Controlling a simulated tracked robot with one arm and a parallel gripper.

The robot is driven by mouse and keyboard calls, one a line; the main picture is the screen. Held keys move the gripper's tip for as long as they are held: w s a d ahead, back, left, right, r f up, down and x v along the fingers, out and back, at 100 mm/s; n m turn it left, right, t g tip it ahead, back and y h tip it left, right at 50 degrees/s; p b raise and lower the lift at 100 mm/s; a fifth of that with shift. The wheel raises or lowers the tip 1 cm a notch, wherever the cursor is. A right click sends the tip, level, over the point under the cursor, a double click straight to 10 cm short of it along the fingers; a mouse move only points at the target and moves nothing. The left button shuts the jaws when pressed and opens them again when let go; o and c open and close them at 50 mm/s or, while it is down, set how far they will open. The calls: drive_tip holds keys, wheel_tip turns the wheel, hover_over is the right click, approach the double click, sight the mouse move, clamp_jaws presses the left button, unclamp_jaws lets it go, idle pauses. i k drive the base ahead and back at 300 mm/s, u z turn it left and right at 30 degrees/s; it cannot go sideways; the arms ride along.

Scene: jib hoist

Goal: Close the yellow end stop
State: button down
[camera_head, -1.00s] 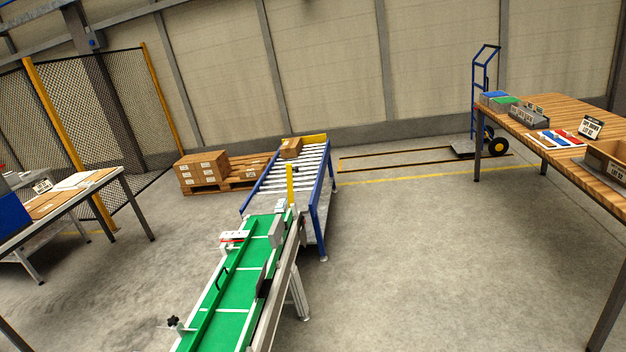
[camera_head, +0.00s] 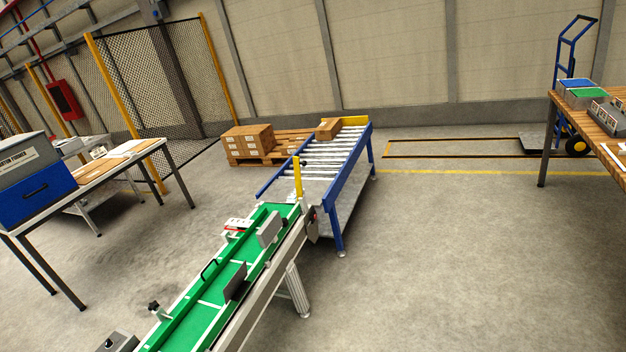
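A yellow upright bar (camera_head: 298,177) stands at the far end of the green belt conveyor (camera_head: 209,303), where the belt meets the roller table (camera_head: 330,160). It points straight up, and its foot is too small to make out. This looks like the yellow end stop. My gripper does not show in the view.
A blue-and-grey box (camera_head: 36,185) is on the left workbench (camera_head: 150,150). Cartons (camera_head: 247,143) sit on a pallet behind. A wooden table (camera_head: 607,128) and a blue hand truck (camera_head: 560,75) are at right. The floor (camera_head: 430,260) right of the conveyor is clear.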

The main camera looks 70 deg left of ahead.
sight(296, 162)
drive_tip(key=u, duration=0.85)
drive_tip(key=i, duration=1.35)
drive_tip(key=u, duration=1.75)
drive_tip(key=k, duration=0.45)
drive_tip(key=u, duration=0.55)
drive_tip(key=i, duration=0.75)
drive_tip(key=u, duration=0.3)
